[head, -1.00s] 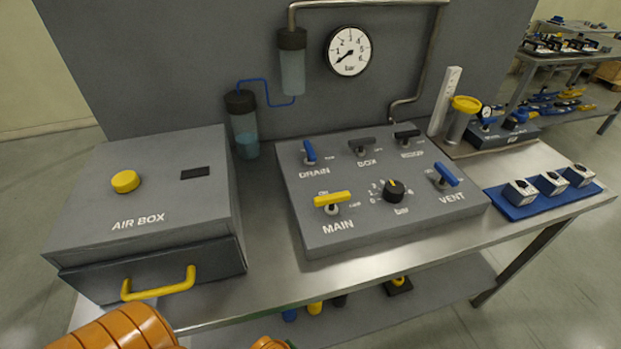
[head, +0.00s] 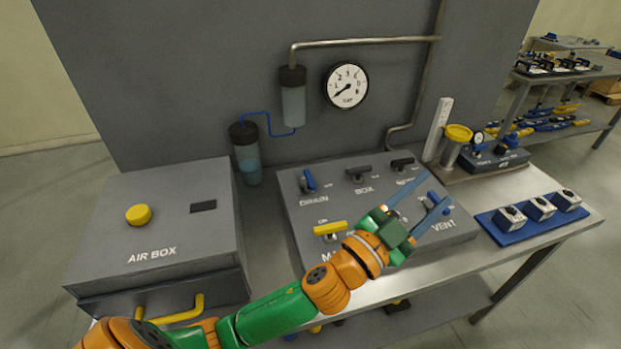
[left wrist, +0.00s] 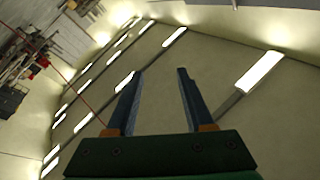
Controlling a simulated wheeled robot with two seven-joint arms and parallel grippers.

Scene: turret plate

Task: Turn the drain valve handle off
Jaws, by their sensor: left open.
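The drain valve handle (head: 308,180) is a small blue lever above the DRAIN label on the sloped grey valve panel (head: 290,205). It stands nearly upright in the picture, leaning slightly. My left gripper (head: 423,205) is open and empty, to the right of the drain handle, over the panel's right part near the VENT handle (head: 435,199). Its fingers point to the upper right and partly cover the vent area. In the left wrist view the two fingers (left wrist: 155,95) are spread with nothing between them. My right gripper is not in view.
The yellow MAIN handle (head: 331,227) is at the panel's front left, beside my left arm. Dark BOX (head: 358,173) and neighbouring (head: 402,163) handles line the back. The air box (head: 160,225) stands left, a blue tray (head: 500,228) right. A gauge (head: 346,86) hangs behind.

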